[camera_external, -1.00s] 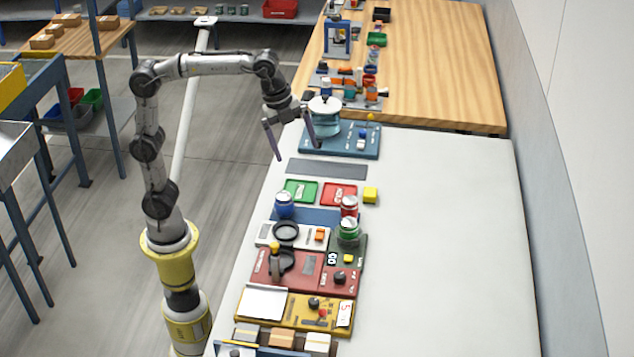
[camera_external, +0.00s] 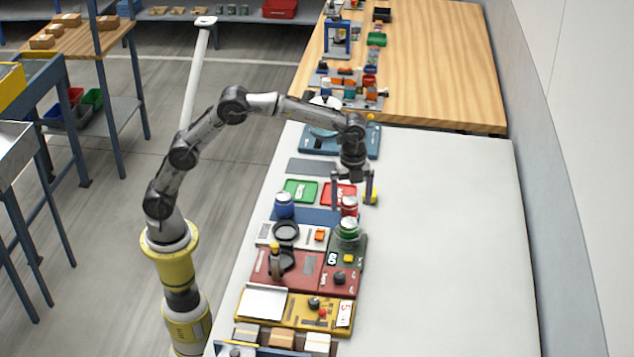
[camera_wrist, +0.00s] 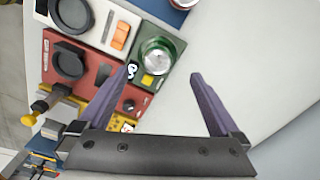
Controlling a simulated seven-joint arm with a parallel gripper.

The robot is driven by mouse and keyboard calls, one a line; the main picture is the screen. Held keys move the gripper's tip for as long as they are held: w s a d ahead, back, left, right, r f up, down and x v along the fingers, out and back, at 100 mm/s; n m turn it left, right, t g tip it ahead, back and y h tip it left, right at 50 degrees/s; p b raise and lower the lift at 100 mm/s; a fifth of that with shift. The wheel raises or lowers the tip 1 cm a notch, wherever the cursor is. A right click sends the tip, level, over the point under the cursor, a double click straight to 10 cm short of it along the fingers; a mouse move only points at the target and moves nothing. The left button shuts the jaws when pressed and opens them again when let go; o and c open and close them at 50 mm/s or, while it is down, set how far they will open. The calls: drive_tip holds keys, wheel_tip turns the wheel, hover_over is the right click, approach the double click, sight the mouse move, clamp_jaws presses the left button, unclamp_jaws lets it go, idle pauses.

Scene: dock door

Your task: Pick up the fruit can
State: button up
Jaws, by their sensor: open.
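Three cans stand on the white table in the external view: a blue can (camera_external: 284,206), a red can (camera_external: 349,208) and a green can (camera_external: 348,229). Their labels are too small to tell which is the fruit can. My gripper (camera_external: 353,204) points down and is open and empty, over the red and green cans. In the wrist view, the green can's round metal top (camera_wrist: 159,56) shows ahead, between the lines of the open fingers (camera_wrist: 162,76), on a dark green base. A bit of the red can (camera_wrist: 184,3) shows at the top edge.
A red panel (camera_external: 268,272) with a knob and a yellow panel (camera_external: 282,312) lie nearer the camera. Green (camera_external: 300,191) and red trays (camera_external: 329,192) lie behind the cans. The table's right side (camera_external: 440,240) is clear.

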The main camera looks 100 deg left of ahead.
sight(349, 221)
drive_tip(key=shift+s+d+f, duration=0.1)
drive_tip(key=shift+d+f, duration=0.05)
drive_tip(key=shift+f, duration=1.85)
drive_tip(key=shift+s+d+f, duration=0.1)
drive_tip(key=shift+f, duration=1.85)
clamp_jaws()
drive_tip(key=shift+r, duration=0.15)
drive_tip(key=shift+w+r, duration=0.1)
drive_tip(key=shift+r, duration=0.45)
wheel_tip(349, 221, up, 2)
drive_tip(key=shift+r, duration=0.1)
drive_tip(key=s+d+r, duration=0.2)
drive_tip(key=s+r, duration=0.7)
drive_tip(key=s, duration=0.5)
drive_tip(key=shift+r, duration=0.2)
